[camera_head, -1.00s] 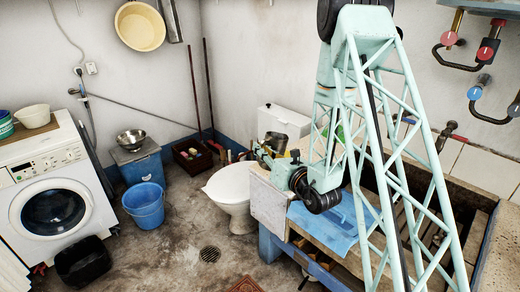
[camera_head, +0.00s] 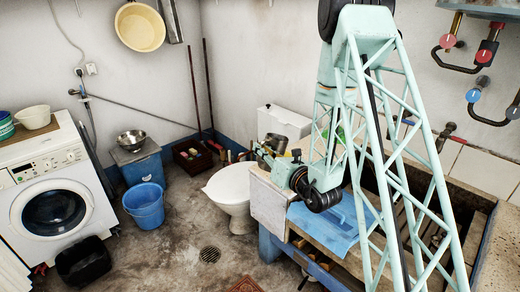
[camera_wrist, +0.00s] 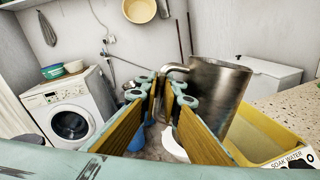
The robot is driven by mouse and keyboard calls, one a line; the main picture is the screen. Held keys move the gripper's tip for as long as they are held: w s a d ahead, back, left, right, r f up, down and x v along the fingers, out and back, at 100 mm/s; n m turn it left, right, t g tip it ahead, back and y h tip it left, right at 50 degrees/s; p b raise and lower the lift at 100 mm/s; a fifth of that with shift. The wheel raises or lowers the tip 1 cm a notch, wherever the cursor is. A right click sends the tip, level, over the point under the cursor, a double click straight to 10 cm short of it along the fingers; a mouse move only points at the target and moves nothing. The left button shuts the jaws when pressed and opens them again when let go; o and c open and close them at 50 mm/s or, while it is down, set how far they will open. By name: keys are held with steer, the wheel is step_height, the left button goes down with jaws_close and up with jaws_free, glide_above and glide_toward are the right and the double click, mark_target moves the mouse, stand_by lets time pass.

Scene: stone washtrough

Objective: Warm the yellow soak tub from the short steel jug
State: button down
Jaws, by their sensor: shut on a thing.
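The short steel jug (camera_wrist: 218,92) is a plain metal cylinder, close on the right in the wrist view, leaning a little. Its handle reaches left to my gripper (camera_wrist: 164,82), which is shut on it at the fingertips. In the head view the jug (camera_head: 276,142) shows small and dark, near the toilet. The yellow soak tub (camera_wrist: 258,135) lies below and right of the jug in the wrist view, with a label reading "SOAK WATER". The tub is mostly hidden behind my arm in the head view. The jug's inside is hidden, and no stream of water shows.
The tub is beside a speckled stone surface (camera_wrist: 285,105). A white toilet (camera_head: 231,192) stands left of the bench with the blue cloth (camera_head: 335,222). A washing machine (camera_head: 50,195) and blue bucket (camera_head: 145,205) stand further left. The floor between is mostly clear.

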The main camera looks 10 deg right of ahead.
mark_target(267, 140)
steer(key=shift+w+d+r+m+p, duration=0.15)
steer(key=shift+d+r+m+p, duration=0.1)
steer(key=shift+r+m+p, duration=0.8)
stand_by(1.1)
steer(key=shift+w+d+m+g+p, duration=0.3)
steer(key=shift+d+m+p, duration=0.15)
steer(key=shift+p, duration=0.8)
stand_by(0.8)
steer(key=shift+w+d+r+m+y+p, duration=0.2)
steer(key=shift+d+m+p, duration=0.2)
steer(key=shift+m+p, duration=0.25)
steer(key=shift+w+d+r+m+y+p, duration=0.15)
steer(key=shift+d+m+p, duration=0.25)
steer(key=shift+p, duration=0.45)
stand_by(2.3)
